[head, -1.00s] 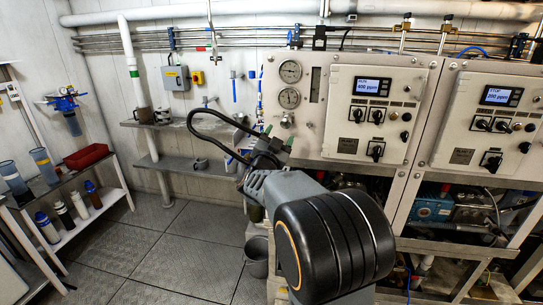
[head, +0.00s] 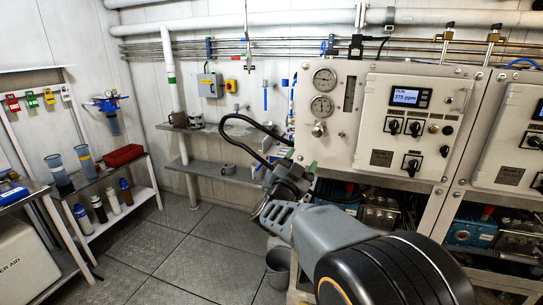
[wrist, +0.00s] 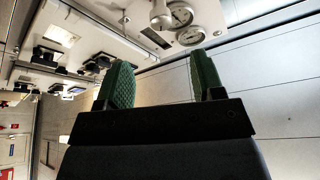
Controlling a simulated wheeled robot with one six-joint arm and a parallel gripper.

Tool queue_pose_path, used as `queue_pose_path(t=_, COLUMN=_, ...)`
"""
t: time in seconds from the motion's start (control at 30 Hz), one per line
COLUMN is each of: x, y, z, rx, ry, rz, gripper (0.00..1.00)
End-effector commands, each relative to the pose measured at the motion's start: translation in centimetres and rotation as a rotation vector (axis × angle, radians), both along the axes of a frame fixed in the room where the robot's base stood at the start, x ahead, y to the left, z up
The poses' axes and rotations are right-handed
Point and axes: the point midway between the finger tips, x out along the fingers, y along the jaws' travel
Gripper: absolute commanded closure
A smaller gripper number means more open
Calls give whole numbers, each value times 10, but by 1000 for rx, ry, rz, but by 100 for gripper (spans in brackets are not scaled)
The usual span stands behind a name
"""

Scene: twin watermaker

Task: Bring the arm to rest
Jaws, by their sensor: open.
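My gripper (head: 300,160) is raised in front of the left watermaker panel, near its lower left corner in the head view. My arm reaches up to it from the lower right. In the wrist view my gripper (wrist: 160,85) shows two green padded fingers set well apart, with nothing between them. It is open and empty. Beyond the fingers the wrist view shows the gauges (wrist: 181,14) and a bare wall.
Wall shelves (head: 222,172) with mugs are behind my gripper. A bucket (head: 279,268) stands below. A bottle shelf (head: 138,196) is at left. The floor (head: 165,250) between is clear.

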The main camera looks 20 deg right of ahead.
Motion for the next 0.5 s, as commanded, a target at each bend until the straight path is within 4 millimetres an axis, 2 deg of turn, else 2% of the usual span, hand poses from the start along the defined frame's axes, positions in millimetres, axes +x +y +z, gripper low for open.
queue_pose_path(t=0.17, x=1, y=0, z=-1, rx=7, ry=0, rz=7, gripper=38)
queue_pose_path(t=0.27, x=9, y=3, z=-9, rx=39, ry=33, rz=54, gripper=38)
queue_pose_path(t=0.37, x=28, y=15, z=-29, rx=96, ry=128, rz=175, gripper=38)
queue_pose_path(t=0.5, x=49, y=52, z=-77, rx=198, ry=376, rz=429, gripper=38)
